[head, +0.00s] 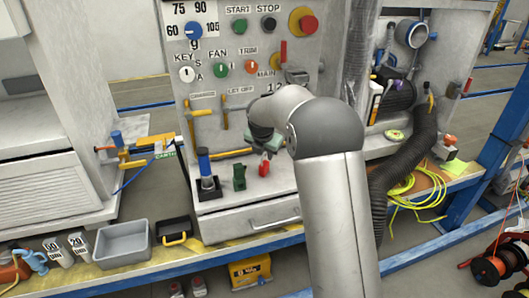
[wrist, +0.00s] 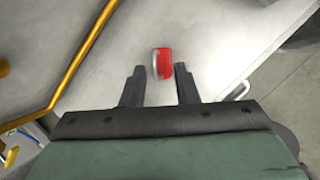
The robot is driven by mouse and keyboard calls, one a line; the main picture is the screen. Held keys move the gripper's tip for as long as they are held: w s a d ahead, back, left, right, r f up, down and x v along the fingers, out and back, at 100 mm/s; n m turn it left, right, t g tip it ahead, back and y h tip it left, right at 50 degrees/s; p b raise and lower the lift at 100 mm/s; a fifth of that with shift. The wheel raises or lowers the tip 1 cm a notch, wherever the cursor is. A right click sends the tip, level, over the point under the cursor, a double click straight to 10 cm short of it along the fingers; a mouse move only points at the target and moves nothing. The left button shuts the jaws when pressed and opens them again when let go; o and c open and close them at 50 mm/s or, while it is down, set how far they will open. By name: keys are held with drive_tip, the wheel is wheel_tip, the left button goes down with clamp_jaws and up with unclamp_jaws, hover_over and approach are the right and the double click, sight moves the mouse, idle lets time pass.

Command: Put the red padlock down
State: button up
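The red padlock (wrist: 167,63) shows in the wrist view just beyond my fingertips, with its grey shackle side to the left. In the head view the padlock (head: 264,167) is a small red shape over the light counter (head: 284,184), just below my gripper. My gripper (wrist: 156,72) is open, with a clear gap between its two dark fingers. In the head view my arm hides most of the gripper (head: 265,152).
A green object (head: 239,178) and a blue-handled item in a black holder (head: 207,184) stand left of the padlock. A yellow rail (wrist: 82,56) runs near my left finger. The control panel (head: 235,95) rises behind. A drawer (head: 250,219) is below the counter.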

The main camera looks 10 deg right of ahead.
drive_tip(key=p+v, duration=0.1)
drive_tip(key=v, duration=1.1)
drive_tip(key=s+d+f+m+g, duration=0.1)
drive_tip(key=s+f+m, duration=0.3)
drive_tip(key=s+m, duration=1)
drive_tip(key=s+d+f+m+g+y, duration=0.1)
drive_tip(key=s+f+m+g, duration=0.2)
drive_tip(key=s+m, duration=1.1)
drive_tip(key=s+f, duration=0.2)
drive_tip(key=s, duration=0.9)
drive_tip(key=shift+d+f+g, duration=0.15)
drive_tip(key=shift+f+g, duration=0.05)
drive_tip(key=shift+g, duration=0.2)
